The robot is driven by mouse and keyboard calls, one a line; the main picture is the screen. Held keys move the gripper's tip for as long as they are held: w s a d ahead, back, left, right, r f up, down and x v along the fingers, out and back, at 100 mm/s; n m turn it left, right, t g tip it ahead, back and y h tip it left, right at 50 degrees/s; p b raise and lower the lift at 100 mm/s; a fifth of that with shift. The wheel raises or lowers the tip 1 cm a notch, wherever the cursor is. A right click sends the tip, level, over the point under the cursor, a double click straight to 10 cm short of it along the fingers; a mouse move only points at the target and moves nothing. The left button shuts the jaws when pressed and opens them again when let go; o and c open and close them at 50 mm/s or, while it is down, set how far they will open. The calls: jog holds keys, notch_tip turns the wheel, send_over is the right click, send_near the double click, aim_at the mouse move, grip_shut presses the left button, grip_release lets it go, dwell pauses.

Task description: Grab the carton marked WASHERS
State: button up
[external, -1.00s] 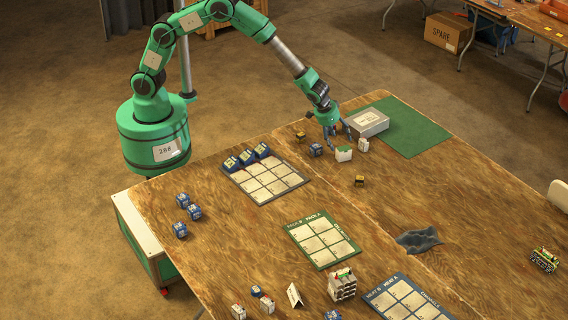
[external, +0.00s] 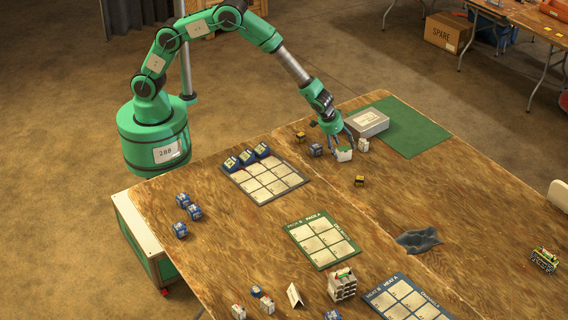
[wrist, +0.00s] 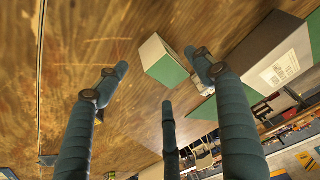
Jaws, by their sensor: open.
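No WASHERS lettering is readable on any box. A small white-and-green carton (external: 344,154) stands on the wooden table below my gripper (external: 341,145). In the wrist view the same carton (wrist: 164,58) lies ahead of my fingers (wrist: 157,68), between the left and right tips. My fingers are spread and hold nothing. In the external view they overlap the carton's upper edge; contact cannot be told. A larger grey box (external: 367,124) with a pale label sits just behind, and shows at the right of the wrist view (wrist: 275,60).
A small white item (external: 363,145) stands close right of the carton, a blue block (external: 315,150) to its left. A yellow-and-black block (external: 359,181) lies in front. A green mat (external: 410,132) lies behind right. The table right of centre is mostly clear.

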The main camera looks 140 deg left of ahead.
aim_at(343, 150)
jog(key=shift+b+x, duration=0.4)
jog(key=shift+x, duration=1.5)
jog(key=c, duration=1.3)
